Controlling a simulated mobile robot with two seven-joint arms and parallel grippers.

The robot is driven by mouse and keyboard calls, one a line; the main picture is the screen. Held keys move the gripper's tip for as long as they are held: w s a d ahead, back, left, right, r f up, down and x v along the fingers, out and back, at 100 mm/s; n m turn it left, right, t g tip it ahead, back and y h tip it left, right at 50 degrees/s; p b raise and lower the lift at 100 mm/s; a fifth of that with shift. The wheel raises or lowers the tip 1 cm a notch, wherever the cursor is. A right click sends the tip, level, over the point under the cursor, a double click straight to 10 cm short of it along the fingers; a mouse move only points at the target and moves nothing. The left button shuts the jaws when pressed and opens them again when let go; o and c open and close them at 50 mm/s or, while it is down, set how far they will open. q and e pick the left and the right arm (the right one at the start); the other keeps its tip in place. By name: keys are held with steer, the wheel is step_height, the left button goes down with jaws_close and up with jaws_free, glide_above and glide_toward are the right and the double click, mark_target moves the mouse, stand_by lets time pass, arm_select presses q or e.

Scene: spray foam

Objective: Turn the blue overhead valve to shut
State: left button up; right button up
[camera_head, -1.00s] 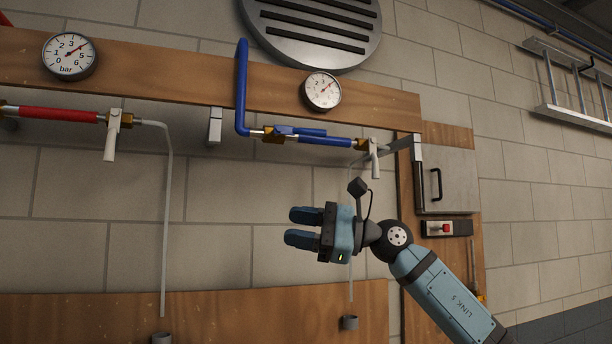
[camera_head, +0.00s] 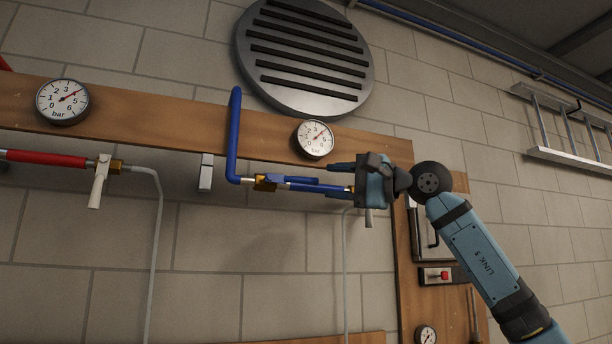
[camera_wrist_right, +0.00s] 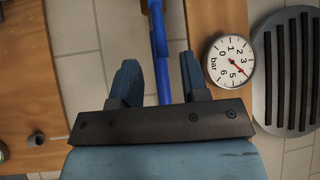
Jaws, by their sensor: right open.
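The blue overhead valve has a brass body (camera_head: 265,182) on the blue pipe (camera_head: 233,135), with a blue lever (camera_head: 300,180) lying along the pipe's horizontal run. My right gripper (camera_head: 333,181) is open and points left at the right end of this run, one finger above and one below. Its palm hides the pipe's right end and most of the white-handled tap there. In the right wrist view, blue pipe or lever (camera_wrist_right: 159,45) runs between the open fingers (camera_wrist_right: 158,78); contact cannot be told. My left gripper is not in view.
A pressure gauge (camera_head: 314,139) sits just above the gripper, on the wooden board (camera_head: 140,110). A round vent (camera_head: 305,55) is above it. The red pipe (camera_head: 45,157) with a white-handled tap is at left. A grey box and red switch (camera_head: 438,275) are below right.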

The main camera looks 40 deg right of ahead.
mark_target(312, 181)
steer(key=p+x, duration=0.1)
steer(key=x, duration=0.5)
steer(key=shift+w+a, duration=0.1)
steer(key=shift+w, duration=0.15)
jaws_close()
